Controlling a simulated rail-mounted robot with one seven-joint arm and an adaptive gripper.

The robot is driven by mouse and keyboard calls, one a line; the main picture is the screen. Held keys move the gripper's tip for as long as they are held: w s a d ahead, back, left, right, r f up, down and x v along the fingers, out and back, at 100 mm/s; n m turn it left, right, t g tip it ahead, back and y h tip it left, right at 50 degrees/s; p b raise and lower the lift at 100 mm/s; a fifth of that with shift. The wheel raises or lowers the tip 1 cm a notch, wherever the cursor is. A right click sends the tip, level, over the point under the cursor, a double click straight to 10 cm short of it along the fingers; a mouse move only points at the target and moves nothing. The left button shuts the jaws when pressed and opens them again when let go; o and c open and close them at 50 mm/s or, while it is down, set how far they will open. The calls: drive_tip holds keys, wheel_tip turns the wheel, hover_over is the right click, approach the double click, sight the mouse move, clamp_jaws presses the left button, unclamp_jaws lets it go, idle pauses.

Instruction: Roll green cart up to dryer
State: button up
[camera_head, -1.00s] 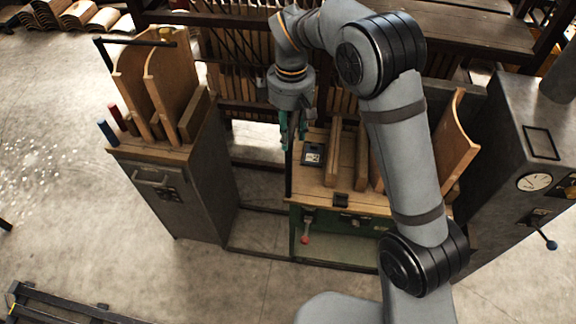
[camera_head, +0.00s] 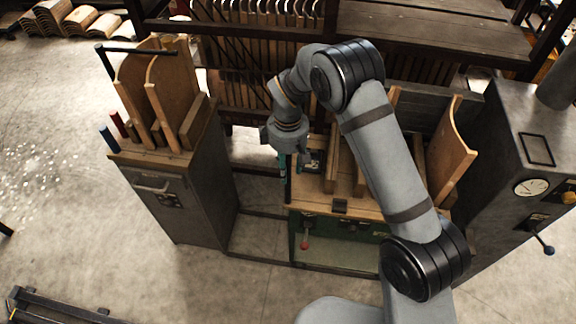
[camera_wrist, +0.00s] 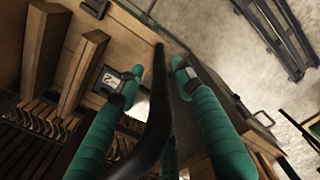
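The green cart (camera_head: 312,200) stands in the middle of the head view, with a wooden top, upright boards and a green front. A thin black handle bar (camera_head: 289,188) rises at its left end. My gripper (camera_head: 291,172) is at this bar, low over the cart's left edge. In the wrist view its two teal-wrapped fingers (camera_wrist: 158,80) are apart, with the black bar (camera_wrist: 157,112) passing between them. Gaps show on both sides of the bar. The grey machine (camera_head: 510,185) with a gauge and lever at the right appears to be the dryer; it carries no readable label.
A grey cabinet (camera_head: 180,205) with curved boards on top stands left of the cart, with a gap of floor between. Dark wooden racks (camera_head: 420,30) stand behind. A dark rail frame (camera_head: 60,308) lies at the lower left. The floor in front is clear.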

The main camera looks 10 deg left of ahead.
drive_tip(key=c, duration=0.3)
clamp_jaws()
idle(0.7)
